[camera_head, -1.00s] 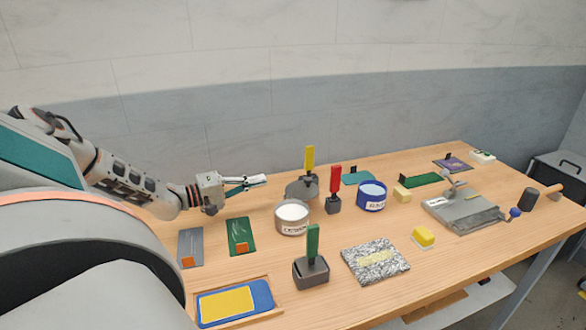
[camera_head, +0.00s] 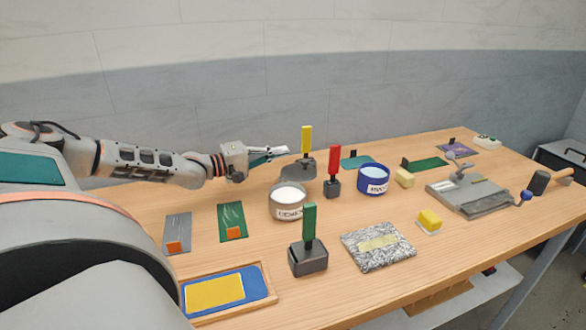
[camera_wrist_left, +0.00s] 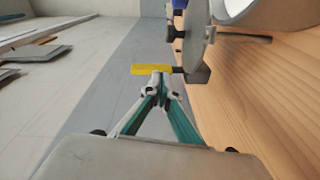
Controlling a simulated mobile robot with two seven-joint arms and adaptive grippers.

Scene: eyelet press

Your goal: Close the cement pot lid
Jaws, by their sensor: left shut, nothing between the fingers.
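The cement pot (camera_head: 287,206) is a grey round tub with a CEMENT label and white contents, standing open on the table. Its grey disc lid (camera_head: 292,174) is tilted up behind the pot's far rim. In the left wrist view the lid (camera_wrist_left: 197,35) shows nearly edge-on, beside part of the pot (camera_wrist_left: 240,10). My left gripper (camera_head: 284,151) is shut and empty, above the table behind the lid and left of the yellow-handled tool. In the left wrist view its fingertips (camera_wrist_left: 160,84) meet, apart from the lid. My right gripper is out of view.
The yellow-handled tool (camera_head: 306,142) stands close behind the lid. A red-handled tool (camera_head: 333,168) and a blue pot (camera_head: 373,182) stand to the right. A green-handled tool (camera_head: 309,230) stands in front. The table left of the pot holds flat cards (camera_head: 232,220).

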